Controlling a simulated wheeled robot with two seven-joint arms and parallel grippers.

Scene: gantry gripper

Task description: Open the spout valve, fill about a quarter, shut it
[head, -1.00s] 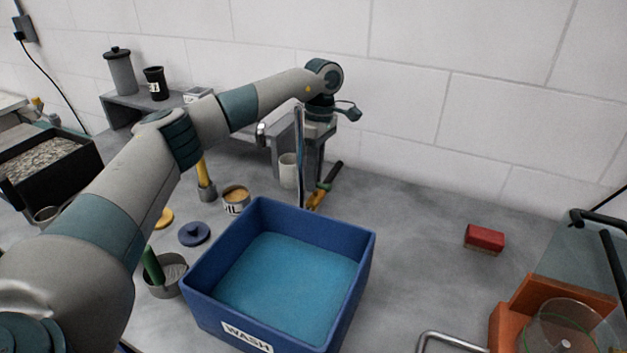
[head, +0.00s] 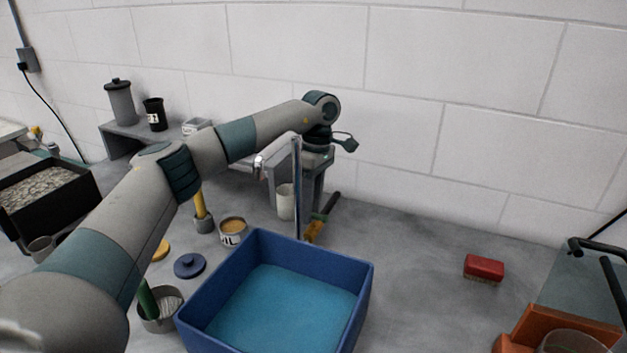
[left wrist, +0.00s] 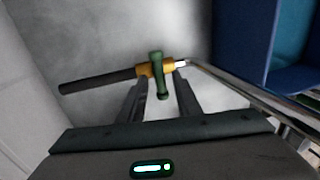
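The spout valve (head: 315,231) is a brass body with a green lever and a black grip or hose end, low behind the blue basin (head: 368,290). In the left wrist view the brass body (left wrist: 147,69) lies crosswise, with the green lever (left wrist: 157,88) across it. A thin chrome spout pipe (head: 298,190) stands upright beside it. My left gripper (left wrist: 160,84) points down over the valve, its two fingers apart on either side of the lever. Contact cannot be told. The basin's inside is lighter blue; its liquid level is unclear. My right gripper is not visible.
A white cup (head: 285,203) stands behind the pipe by a grey shelf. An open tin (head: 232,232), a blue lid (head: 190,265) and a grey pot (head: 160,312) stand left of the basin. A red block (head: 484,268) lies right; the bench between is clear.

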